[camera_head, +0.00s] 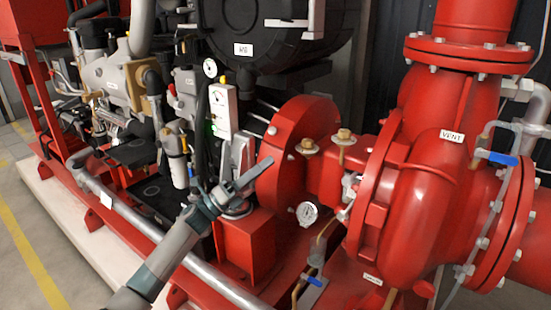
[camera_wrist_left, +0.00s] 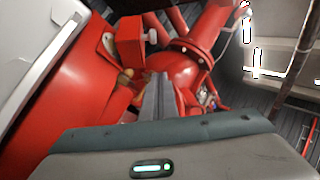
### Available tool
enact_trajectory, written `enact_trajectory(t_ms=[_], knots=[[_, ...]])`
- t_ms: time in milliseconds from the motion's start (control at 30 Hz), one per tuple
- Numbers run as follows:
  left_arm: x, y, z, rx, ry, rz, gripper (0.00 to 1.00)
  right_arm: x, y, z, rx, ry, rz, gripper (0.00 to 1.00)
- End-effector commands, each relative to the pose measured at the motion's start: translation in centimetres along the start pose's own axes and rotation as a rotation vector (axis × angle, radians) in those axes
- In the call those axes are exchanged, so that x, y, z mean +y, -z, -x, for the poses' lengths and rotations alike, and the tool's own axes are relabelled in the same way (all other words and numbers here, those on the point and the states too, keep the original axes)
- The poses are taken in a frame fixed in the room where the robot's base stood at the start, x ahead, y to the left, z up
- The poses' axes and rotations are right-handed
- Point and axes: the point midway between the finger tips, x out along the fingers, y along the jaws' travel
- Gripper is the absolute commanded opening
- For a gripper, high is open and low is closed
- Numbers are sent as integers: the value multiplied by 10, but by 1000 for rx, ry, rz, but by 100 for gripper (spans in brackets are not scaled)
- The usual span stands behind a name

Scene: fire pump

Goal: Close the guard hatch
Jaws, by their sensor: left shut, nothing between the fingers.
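A grey metal plate that looks like the guard hatch (camera_head: 238,154) stands raised in the middle of the head view, just left of the round red flange. A large pale grey panel, probably the same hatch (camera_wrist_left: 38,42), fills the upper left of the left wrist view. My left gripper (camera_head: 260,168) reaches in from the lower left and is shut and empty. Its fingers pass in front of the hatch's lower part and point toward the red flange; contact cannot be told. The shut fingers (camera_wrist_left: 158,98) also show in the wrist view. My right gripper is not in view.
The red flange (camera_head: 300,145) and big red pump casing (camera_head: 425,200) fill the right side. A small pressure gauge (camera_head: 307,213) and thin pipes stand below the flange. A silver pipe (camera_head: 150,232) runs along the front left. The engine (camera_head: 115,80) stands behind.

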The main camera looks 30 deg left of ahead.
Motion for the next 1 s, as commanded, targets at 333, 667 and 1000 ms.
enact_trajectory(t_ms=[333, 667, 1000], knots=[[1, 0, 28, 1, 1, -1, 0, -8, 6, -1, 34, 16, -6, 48], [1, 0, 28, 0, 0, 0, 0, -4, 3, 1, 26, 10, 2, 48], [25, 18, 14, -96, -150, 127, 0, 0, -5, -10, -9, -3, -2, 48]])
